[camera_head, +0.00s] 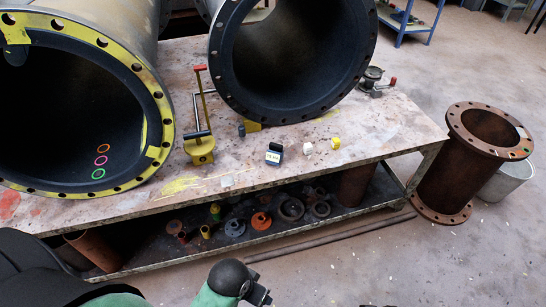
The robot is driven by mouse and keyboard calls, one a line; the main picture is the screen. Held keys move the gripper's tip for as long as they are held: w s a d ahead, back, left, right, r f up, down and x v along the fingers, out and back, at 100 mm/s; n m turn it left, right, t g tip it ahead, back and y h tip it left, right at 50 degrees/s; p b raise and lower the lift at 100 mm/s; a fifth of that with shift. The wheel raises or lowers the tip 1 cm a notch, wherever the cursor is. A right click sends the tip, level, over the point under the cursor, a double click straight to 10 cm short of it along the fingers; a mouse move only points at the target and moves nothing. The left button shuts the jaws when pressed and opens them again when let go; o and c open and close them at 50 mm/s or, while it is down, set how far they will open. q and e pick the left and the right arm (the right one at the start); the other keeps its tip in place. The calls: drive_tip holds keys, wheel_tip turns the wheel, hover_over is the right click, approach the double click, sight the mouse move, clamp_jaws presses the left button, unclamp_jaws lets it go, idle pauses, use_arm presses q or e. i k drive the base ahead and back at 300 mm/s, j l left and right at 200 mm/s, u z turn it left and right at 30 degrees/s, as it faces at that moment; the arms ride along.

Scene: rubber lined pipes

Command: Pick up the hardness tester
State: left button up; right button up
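No object is clearly marked as a hardness tester. A small round dial gauge (373,73) stands on the pale table at the right of the middle pipe, beside a red-tipped part (392,81); it looks most like a hand-held tester. A small dark blue device with a white display (274,155) stands near the table's front edge. A yellow block tool with a red-tipped handle (200,148) stands left of it. Green and black parts of my arm show at the bottom. Neither of my grippers can be made out, and nothing is seen touching these tools.
Two large black-lined pipes, left (152,85) and middle (225,74), lie on the table (400,135). White (308,148) and yellow (335,142) small pieces lie near its front edge. The lower shelf holds several flanges and rings. A rusty flanged pipe (455,165) and bucket (510,180) stand right.

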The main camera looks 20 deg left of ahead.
sight(275, 155)
drive_tip(key=i+l+u, duration=0.1)
drive_tip(key=u, duration=0.5)
drive_tip(key=i+l+u, duration=0.15)
drive_tip(key=l, duration=0.35)
drive_tip(key=i+l+u, duration=0.15)
drive_tip(key=l, duration=0.4)
drive_tip(key=i+l+u, duration=0.15)
drive_tip(key=l, duration=0.4)
drive_tip(key=i+l+u, duration=0.15)
drive_tip(key=l, duration=0.4)
drive_tip(key=k, duration=0.05)
